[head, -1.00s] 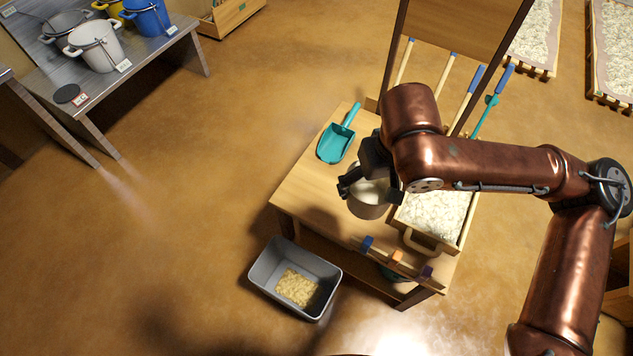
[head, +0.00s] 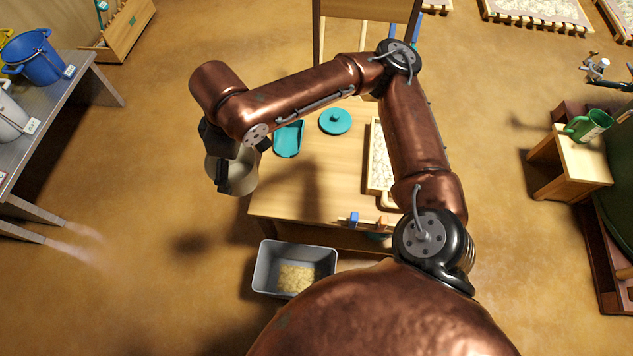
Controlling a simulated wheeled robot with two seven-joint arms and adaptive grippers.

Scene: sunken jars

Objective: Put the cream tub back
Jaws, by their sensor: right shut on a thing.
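The cream tub (head: 241,180) is a round, open-topped pot in the head view, left of centre. My right gripper (head: 222,165) is shut on its rim and holds it in the air, by the left edge of the wooden table (head: 300,200). The gripper and wrist hide part of the tub. A teal lid (head: 335,121) lies flat on the table, with a teal scoop (head: 289,143) to its left. My left gripper is not in view.
A tray of pale material (head: 379,165) sits on the table, partly behind my arm. A grey bin (head: 293,258) stands on the floor in front. A metal bench (head: 85,88) with a blue bucket (head: 38,62) is at left. Open floor lies between bench and table.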

